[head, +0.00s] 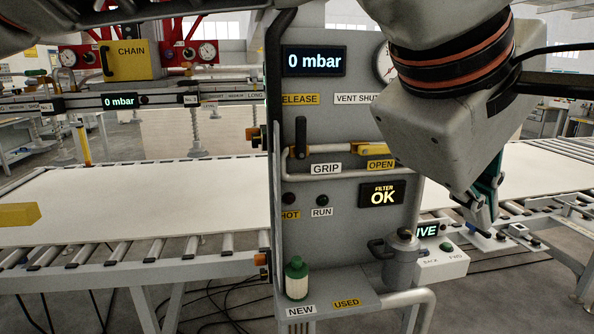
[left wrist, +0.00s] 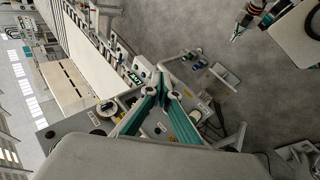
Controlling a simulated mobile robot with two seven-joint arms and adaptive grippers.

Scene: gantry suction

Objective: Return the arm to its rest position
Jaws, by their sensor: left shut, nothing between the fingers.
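My left gripper (head: 486,205) hangs at the right in the head view, below its bulky grey wrist. It is in front of the conveyor and right of the grey control panel (head: 340,235), with nothing in its fingers. In the left wrist view its teal fingers (left wrist: 163,92) come together in the middle and are shut. The grey wrist hides part of the panel's right side. At the top right of the left wrist view a teal-and-red tool, seemingly my right gripper (left wrist: 240,30), shows small; its fingers are not clear.
The panel carries a 0 mbar display (head: 314,61), a grip lever (head: 300,138) and a FILTER OK display (head: 382,193). A green-capped canister (head: 297,278) stands on its shelf, left of a grey filter housing (head: 401,260). A white board (head: 150,200) lies on the roller conveyor (head: 130,257).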

